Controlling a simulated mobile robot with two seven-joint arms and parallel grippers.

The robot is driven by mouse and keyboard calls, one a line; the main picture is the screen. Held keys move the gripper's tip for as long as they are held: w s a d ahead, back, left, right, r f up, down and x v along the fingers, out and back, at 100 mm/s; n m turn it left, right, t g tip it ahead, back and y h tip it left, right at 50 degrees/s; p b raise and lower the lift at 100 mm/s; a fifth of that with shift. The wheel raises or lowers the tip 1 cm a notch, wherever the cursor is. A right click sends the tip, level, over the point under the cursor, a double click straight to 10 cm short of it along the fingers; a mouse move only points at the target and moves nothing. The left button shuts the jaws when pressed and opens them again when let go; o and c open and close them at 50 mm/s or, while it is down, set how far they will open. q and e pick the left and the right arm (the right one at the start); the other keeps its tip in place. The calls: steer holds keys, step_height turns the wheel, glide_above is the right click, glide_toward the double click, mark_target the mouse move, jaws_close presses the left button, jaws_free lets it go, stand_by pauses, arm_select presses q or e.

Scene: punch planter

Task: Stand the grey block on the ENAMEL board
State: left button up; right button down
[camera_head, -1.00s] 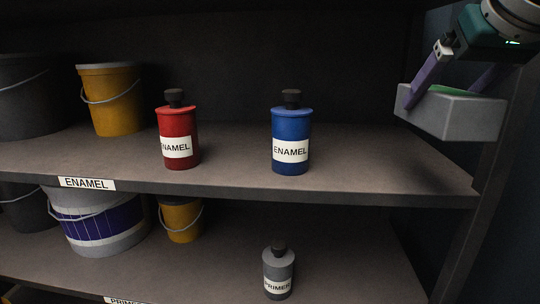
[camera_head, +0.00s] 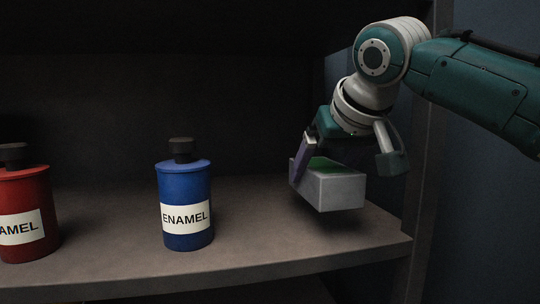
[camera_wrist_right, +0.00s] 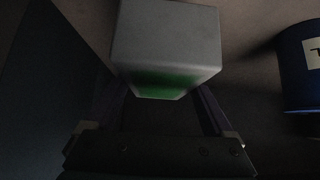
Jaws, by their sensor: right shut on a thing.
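The grey block (camera_head: 340,191) with a green patch on top is held in my right gripper (camera_head: 342,160), over the right end of the upper shelf board (camera_head: 270,262). A shadow lies beneath it; I cannot tell whether it touches the board. In the right wrist view the grey block (camera_wrist_right: 167,38) sits between the two fingers of my right gripper (camera_wrist_right: 165,105), its green patch facing the camera. The ENAMEL strip on the board's edge is out of view now. My left gripper is not in view.
A blue ENAMEL can (camera_head: 184,205) stands left of the block, with bare board between them. It also shows in the right wrist view (camera_wrist_right: 298,70). A red ENAMEL can (camera_head: 27,215) stands further left. The shelf's right side post (camera_head: 425,170) is close to my right arm.

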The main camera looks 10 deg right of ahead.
steer(key=shift+w+f+b, duration=0.1)
steer(key=shift+f+b, duration=0.8)
steer(key=shift+f, duration=1.45)
steer(key=shift+c, duration=0.8)
jaws_free()
steer(key=shift+f, duration=0.3)
steer(key=shift+o, duration=0.8)
steer(key=shift+r, duration=0.1)
